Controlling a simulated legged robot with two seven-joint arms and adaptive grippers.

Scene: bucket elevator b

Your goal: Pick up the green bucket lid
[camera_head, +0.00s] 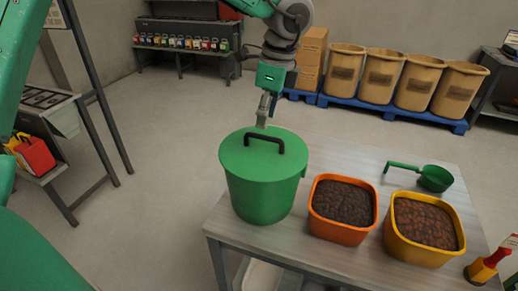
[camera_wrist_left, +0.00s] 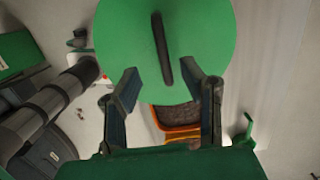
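The green bucket lid (camera_head: 240,158), a round disc with a black bar handle (camera_head: 268,140), sits on the green bucket (camera_head: 262,198) at the table's left part. My left gripper (camera_head: 264,118) is just behind and above the lid in the head view, apart from the handle. In the left wrist view, the lid (camera_wrist_left: 120,40) and its handle (camera_wrist_left: 161,48) lie ahead of the fingertips. The fingers of my left gripper (camera_wrist_left: 167,85) are spread wide with nothing between them. My right gripper is not in view.
On the table (camera_head: 300,262), an orange tub (camera_head: 338,232) and a yellow tub (camera_head: 420,254) of dark contents stand right of the bucket. A green scoop (camera_head: 434,179) lies behind them.

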